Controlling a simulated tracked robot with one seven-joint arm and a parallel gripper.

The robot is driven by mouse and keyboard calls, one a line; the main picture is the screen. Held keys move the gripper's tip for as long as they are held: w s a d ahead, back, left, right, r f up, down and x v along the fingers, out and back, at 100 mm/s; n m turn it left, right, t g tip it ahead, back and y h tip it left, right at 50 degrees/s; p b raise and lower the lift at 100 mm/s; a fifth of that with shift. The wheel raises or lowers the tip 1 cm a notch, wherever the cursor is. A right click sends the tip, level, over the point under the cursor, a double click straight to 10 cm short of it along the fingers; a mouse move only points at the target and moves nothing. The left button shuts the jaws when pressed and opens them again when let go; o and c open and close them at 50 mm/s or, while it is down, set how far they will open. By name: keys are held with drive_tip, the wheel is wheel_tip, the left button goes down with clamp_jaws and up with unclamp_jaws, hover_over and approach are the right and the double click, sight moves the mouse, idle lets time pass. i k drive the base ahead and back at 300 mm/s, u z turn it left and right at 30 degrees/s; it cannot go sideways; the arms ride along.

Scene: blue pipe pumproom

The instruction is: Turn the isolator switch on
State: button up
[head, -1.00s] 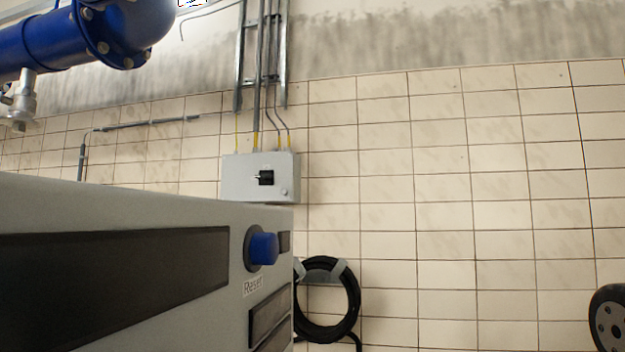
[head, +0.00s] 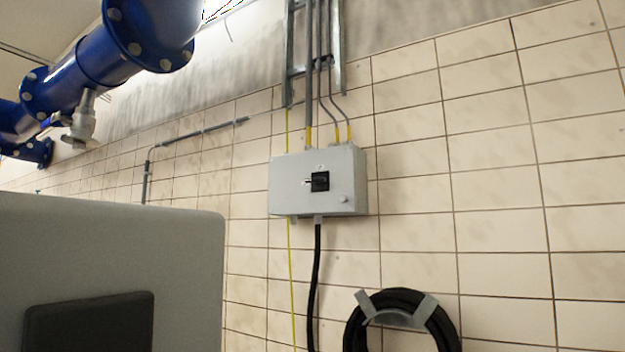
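The isolator switch is a small black rotary handle (head: 320,181) on the front of a light grey box (head: 290,190) mounted on the tiled wall. The box is a little right of centre in the head view. The handle shows a small pale mark at its left side, but it is too small to read its position. A small round fitting sits at the box's lower right. My gripper is not in view, so its distance from the switch does not show.
A grey housing (head: 180,240) with a dark panel blocks the lower left. Blue flanged pipes (head: 110,50) run at the upper left. A coiled black hose (head: 440,325) hangs at the lower right. A black cable (head: 315,280) drops from the box. The wall to the right is bare.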

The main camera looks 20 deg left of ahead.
sight(318, 181)
drive_tip(key=u, duration=0.35)
drive_tip(key=i, duration=0.9)
drive_tip(key=u, duration=0.55)
drive_tip(key=k, duration=0.8)
drive_tip(key=u, duration=0.2)
drive_tip(key=i, duration=0.85)
drive_tip(key=z, duration=0.1)
